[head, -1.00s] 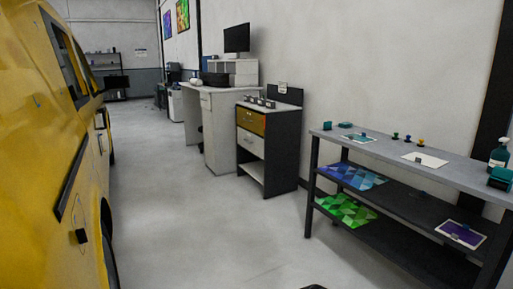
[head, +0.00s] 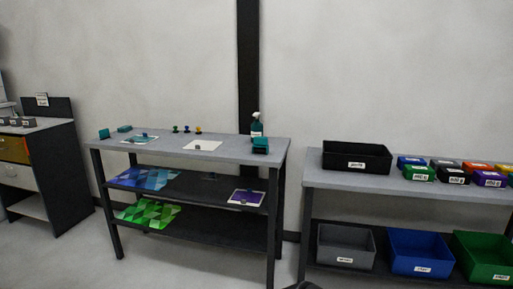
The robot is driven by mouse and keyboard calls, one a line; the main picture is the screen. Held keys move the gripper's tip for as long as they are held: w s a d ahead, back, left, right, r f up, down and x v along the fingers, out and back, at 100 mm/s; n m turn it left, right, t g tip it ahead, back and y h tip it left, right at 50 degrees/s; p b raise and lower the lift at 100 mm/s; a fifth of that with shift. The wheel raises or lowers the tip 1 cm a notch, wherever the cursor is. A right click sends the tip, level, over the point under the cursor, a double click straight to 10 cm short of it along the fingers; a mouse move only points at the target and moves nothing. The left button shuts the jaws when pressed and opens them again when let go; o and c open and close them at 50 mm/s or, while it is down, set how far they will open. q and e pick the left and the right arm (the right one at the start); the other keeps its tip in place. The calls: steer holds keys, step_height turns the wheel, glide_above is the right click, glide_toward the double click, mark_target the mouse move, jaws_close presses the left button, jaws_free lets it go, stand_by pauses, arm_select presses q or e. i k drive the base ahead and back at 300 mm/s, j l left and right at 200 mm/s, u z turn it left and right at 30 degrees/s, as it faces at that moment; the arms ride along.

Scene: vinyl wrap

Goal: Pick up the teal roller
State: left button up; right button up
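Several small teal items sit on the grey top of a dark-framed shelf table (head: 222,150) ahead and left of centre. One teal block (head: 104,134) is at the left end. Another teal piece (head: 125,128) lies behind it. A larger teal block (head: 261,145) is at the right end, in front of a teal spray bottle (head: 256,126). A small teal knob-like piece (head: 175,129) stands near the back edge, beside a dark blue one and a yellow one. They are too small to tell which is the teal roller.
A second table (head: 400,186) on the right holds a black bin (head: 357,157) and small coloured boxes, with larger bins below. A drawer cabinet (head: 55,160) stands at left. Patterned sheets lie on the shelf table's lower levels. The floor in front of it is clear.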

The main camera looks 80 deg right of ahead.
mark_target(261, 142)
steer(key=z, duration=2.65)
